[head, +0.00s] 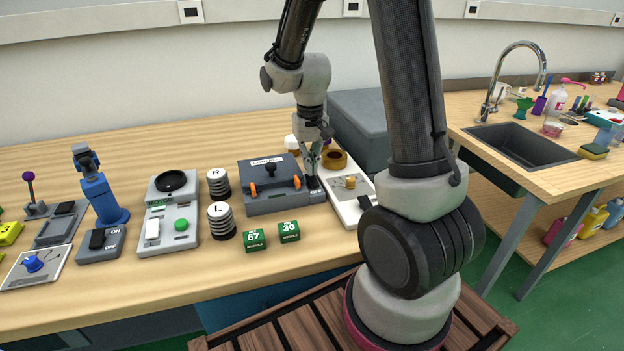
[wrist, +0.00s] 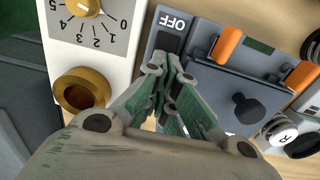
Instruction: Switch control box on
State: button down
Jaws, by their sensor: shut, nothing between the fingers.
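The control box (head: 272,204) is a dark grey unit with two orange clips and a black knob, on the wooden table near my arm. In the wrist view the box (wrist: 225,74) shows an OFF label beside a black rocker switch (wrist: 168,42). My gripper (head: 314,172) is over the box's right end in the head view. In the wrist view its closed, empty fingertips (wrist: 170,65) are right at the switch and partly hide it. I cannot tell whether they touch it, nor which way the switch is pressed.
A white dial panel (head: 353,203) with a brass ring (head: 334,159) stands close to the right of the box. Two green blocks (head: 254,241) lie in front, and the R and L striped cylinders (head: 221,221) stand left. A large grey box (head: 360,115) is behind.

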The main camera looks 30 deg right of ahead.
jog(key=shift+f, duration=0.9)
dwell(0.3)
jog(key=shift+r, duration=3.55)
jog(key=shift+s, duration=0.1)
